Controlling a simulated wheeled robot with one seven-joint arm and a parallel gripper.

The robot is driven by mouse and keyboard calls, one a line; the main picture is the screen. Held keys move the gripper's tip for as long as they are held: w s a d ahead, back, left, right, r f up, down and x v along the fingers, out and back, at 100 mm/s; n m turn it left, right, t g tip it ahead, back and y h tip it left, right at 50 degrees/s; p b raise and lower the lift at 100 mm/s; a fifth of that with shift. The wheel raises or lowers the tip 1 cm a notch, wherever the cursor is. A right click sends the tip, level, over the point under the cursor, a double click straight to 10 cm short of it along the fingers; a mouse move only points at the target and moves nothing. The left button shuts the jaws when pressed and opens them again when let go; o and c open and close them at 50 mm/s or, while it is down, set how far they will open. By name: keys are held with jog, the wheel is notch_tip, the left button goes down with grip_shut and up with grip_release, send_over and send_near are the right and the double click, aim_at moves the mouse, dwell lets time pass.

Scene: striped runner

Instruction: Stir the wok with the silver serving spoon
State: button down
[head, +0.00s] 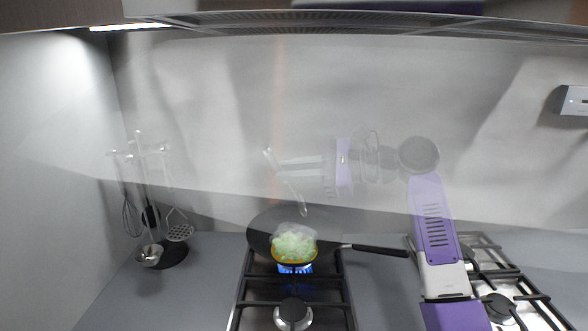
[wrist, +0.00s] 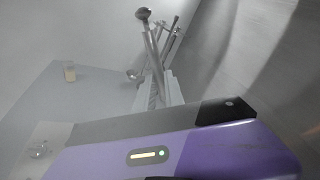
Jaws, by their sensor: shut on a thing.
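The dark wok (head: 262,242) sits on the left hob over a blue flame, its long handle pointing right. Pale green chopped food (head: 293,244) lies in it. My gripper (head: 276,166) is above the wok and is faint, almost see-through, in the head view. It is shut on the silver serving spoon (head: 302,207), which hangs tilted down from the fingertips, its lower end above the wok and apart from the food.
A utensil stand (head: 172,252) at the left holds a whisk (head: 130,216), a ladle (head: 149,256) and a slotted tool (head: 179,231). A second hob (head: 500,306) is at the right. The hood (head: 350,22) hangs overhead. Counter between the stand and left hob is clear.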

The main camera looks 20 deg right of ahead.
jog(key=shift+s+a+f+b, duration=0.55)
jog(key=shift+f+b, duration=0.3)
jog(key=shift+b, duration=0.05)
jog(key=shift+s+a+f+b, duration=0.5)
jog(key=shift+a+f+b, duration=0.05)
jog(key=shift+f+b, duration=0.3)
jog(key=w+d+f, duration=0.3)
jog(key=d+f, duration=0.1)
jog(key=f, duration=0.3)
jog(key=shift+w+f, duration=0.35)
dwell(0.5)
jog(key=shift+p, duration=0.5)
jog(key=shift+w, duration=0.1)
dwell(0.3)
